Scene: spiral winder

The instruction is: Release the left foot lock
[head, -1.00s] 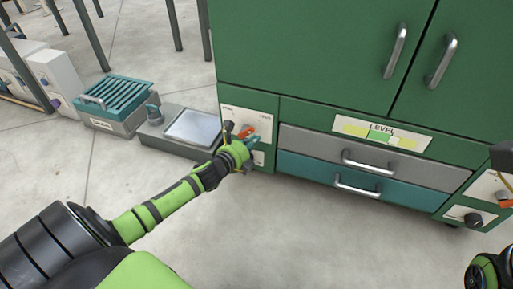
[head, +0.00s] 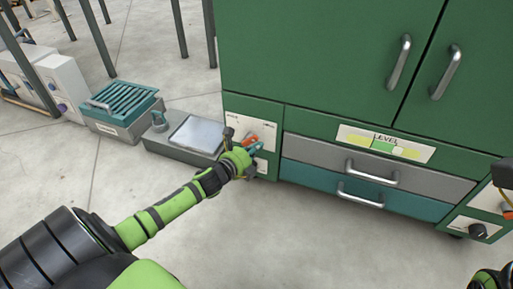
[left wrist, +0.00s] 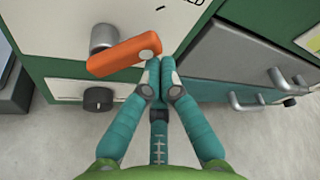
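The left foot lock is an orange lever (head: 250,140) on a white panel at the lower left of the green cabinet. In the left wrist view the lever (left wrist: 120,52) slants slightly up to the right from a grey metal pivot. My left gripper (head: 257,148) is at the panel, just below the lever's free end. Its teal fingertips (left wrist: 160,66) are together with nothing seen between them. They are close against the lever's right end; I cannot tell whether they touch.
A black knob (left wrist: 98,100) sits below the lever. Drawers with bar handles (head: 368,172) are to the right. A grey scale-like unit (head: 194,134) stands on the floor left of the cabinet. The floor in front (head: 310,240) is clear.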

